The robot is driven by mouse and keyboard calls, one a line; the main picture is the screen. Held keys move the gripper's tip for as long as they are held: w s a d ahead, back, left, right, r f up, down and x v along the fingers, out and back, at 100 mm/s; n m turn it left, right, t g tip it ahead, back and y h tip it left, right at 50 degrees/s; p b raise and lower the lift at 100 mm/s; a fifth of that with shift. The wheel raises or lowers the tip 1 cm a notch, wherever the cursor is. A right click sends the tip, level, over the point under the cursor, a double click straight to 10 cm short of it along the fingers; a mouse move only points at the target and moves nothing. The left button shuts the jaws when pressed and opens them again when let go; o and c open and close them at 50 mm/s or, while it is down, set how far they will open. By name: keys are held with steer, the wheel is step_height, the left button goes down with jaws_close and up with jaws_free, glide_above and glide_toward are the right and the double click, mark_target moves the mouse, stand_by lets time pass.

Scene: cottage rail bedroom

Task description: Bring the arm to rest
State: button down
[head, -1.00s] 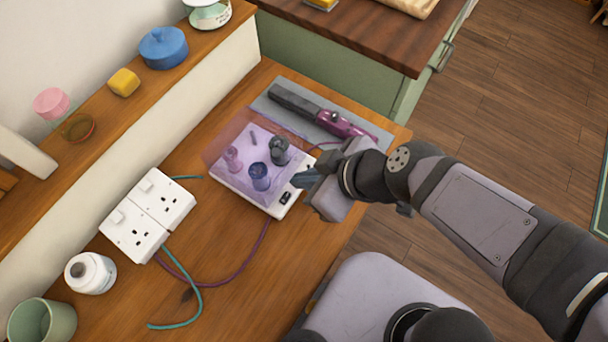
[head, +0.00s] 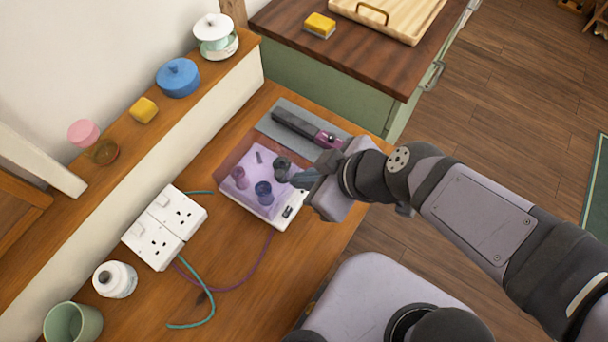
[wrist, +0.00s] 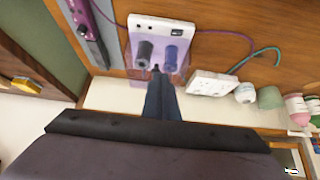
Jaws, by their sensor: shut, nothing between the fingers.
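My gripper (head: 307,179) is shut and empty. In the head view it hangs at the right edge of a white device (head: 291,214) with a see-through purple cover and several knobs or pegs. Its fingertips overlap the device's right side in the picture; I cannot tell whether they touch. In the wrist view the closed fingers (wrist: 157,72) point at the device (wrist: 150,27), close to a dark grey peg (wrist: 144,52) and a blue one (wrist: 171,55). My arm reaches in from the right.
A dark and magenta tool (head: 298,126) lies on a grey mat behind the device. A white double socket (head: 165,227) with cables, a white jar (head: 115,279) and a green cup (head: 73,322) stand left. A shelf (head: 205,95) runs along the wall. The right-hand floor is open.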

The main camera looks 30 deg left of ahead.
steer(key=shift+r+p, duration=0.4)
steer(key=shift+r, duration=0.3)
steer(key=w+d+f+m+h+p, duration=0.1)
steer(key=w+d+m+h+p, duration=0.3)
steer(key=d+m, duration=0.85)
steer(key=w+d+f+m+h+p, duration=0.1)
steer(key=w+d+m+h+p, duration=0.35)
steer(key=d, duration=1.45)
step_height(320, 180, down, 16)
steer(key=w+m+y+b, duration=0.1)
steer(key=b, duration=1.6)
steer(key=shift+w+a+r+b, duration=0.15)
steer(key=shift+w+a+b, duration=0.1)
steer(key=shift+a+b, duration=0.05)
